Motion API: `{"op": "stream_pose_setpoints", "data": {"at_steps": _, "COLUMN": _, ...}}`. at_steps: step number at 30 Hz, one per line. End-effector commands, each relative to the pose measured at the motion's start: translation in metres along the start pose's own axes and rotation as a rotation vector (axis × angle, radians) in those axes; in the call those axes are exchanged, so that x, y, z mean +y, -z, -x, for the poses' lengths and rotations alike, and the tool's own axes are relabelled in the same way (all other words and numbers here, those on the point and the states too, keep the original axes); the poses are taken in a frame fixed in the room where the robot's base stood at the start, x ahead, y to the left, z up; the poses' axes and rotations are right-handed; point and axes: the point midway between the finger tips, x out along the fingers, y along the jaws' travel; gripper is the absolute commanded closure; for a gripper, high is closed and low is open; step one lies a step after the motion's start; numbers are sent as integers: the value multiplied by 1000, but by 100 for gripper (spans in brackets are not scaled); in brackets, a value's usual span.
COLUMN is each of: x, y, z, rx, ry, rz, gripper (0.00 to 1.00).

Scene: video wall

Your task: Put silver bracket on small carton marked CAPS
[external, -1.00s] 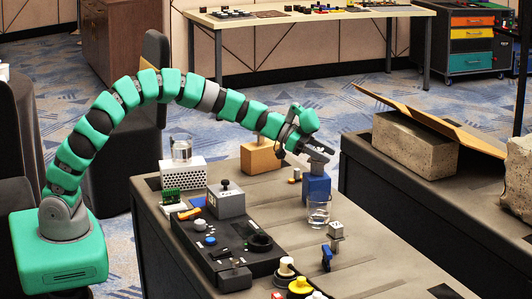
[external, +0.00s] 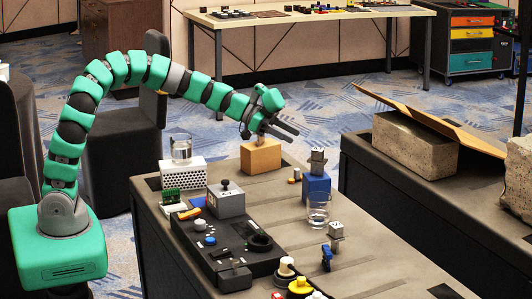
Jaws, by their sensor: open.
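A small silver-grey piece (external: 317,160), which looks like the bracket, rests on top of a blue block (external: 316,187) on the near table. A tan carton (external: 261,158) stands left of the blue block; its marking cannot be read at this size. My gripper (external: 287,132) is open and empty. Its fingers point right, just above and right of the carton and up-left of the silver piece, apart from it. Part of the carton's top is hidden behind my gripper.
A glass (external: 318,211) stands close in front of the blue block. Another small grey piece (external: 336,232) is nearer the front. A black tray (external: 230,250), a grey box (external: 226,199) and a white perforated box (external: 183,175) with a glass are left. Bare table lies right of the glass.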

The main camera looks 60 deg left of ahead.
Motion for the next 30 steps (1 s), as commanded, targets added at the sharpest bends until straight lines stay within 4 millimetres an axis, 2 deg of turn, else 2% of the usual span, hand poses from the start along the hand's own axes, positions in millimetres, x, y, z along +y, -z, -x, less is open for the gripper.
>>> {"op": "stream_pose_setpoints", "data": {"at_steps": 9, "x": 1, "y": 3, "z": 4, "rx": 1, "ry": 0, "rz": -1, "gripper": 53}}
{"op": "stream_pose_setpoints", "data": {"at_steps": 11, "x": 1, "y": 11, "z": 8, "rx": 2, "ry": 3, "rz": -2, "gripper": 53}}
{"op": "stream_pose_setpoints", "data": {"at_steps": 14, "x": 3, "y": 39, "z": 27, "rx": 5, "ry": 17, "rz": 2, "gripper": 53}}
{"op": "stream_pose_setpoints", "data": {"at_steps": 17, "x": 8, "y": 82, "z": 58, "rx": 4, "ry": 47, "rz": 9, "gripper": 53}}
{"op": "stream_pose_setpoints", "data": {"at_steps": 21, "x": 19, "y": 140, "z": 112, "rx": -4, "ry": 121, "rz": 33, "gripper": 53}}
{"op": "stream_pose_setpoints", "data": {"at_steps": 26, "x": 35, "y": 196, "z": 179, "rx": -4, "ry": 244, "rz": 68, "gripper": 53}}
{"op": "stream_pose_setpoints", "data": {"at_steps": 30, "x": 53, "y": 237, "z": 242, "rx": 12, "ry": 382, "rz": 109, "gripper": 53}}
